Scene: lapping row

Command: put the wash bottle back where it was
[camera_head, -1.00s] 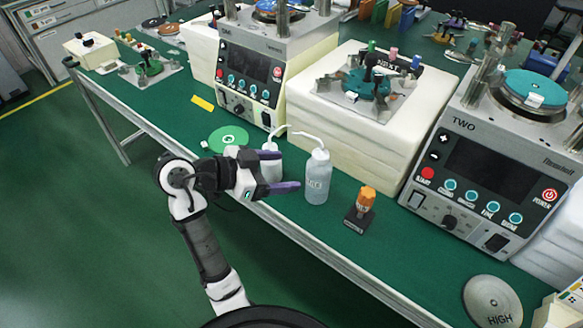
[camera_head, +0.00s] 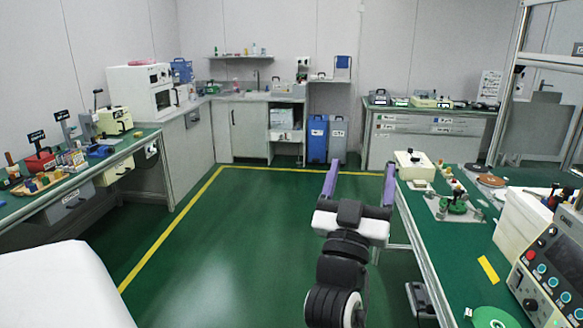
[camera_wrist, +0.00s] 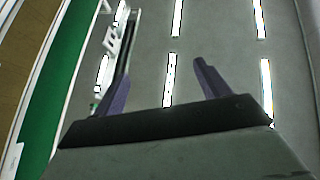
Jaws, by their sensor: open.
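No wash bottle shows in either view now. My gripper (camera_head: 360,188) is in the middle of the head view, raised over the green floor just left of the right-hand bench. Its two purple fingers are spread apart with nothing between them. In the wrist view my gripper (camera_wrist: 160,85) also shows both fingers apart and empty, with the grey ceiling and light strips behind them.
The green-topped bench (camera_head: 455,257) on the right holds a cream box (camera_head: 414,165), a green fixture (camera_head: 457,203), a yellow tag (camera_head: 488,269), a green disc (camera_head: 494,318) and a control unit (camera_head: 545,275). Another bench stands left. The floor (camera_head: 230,240) between is open.

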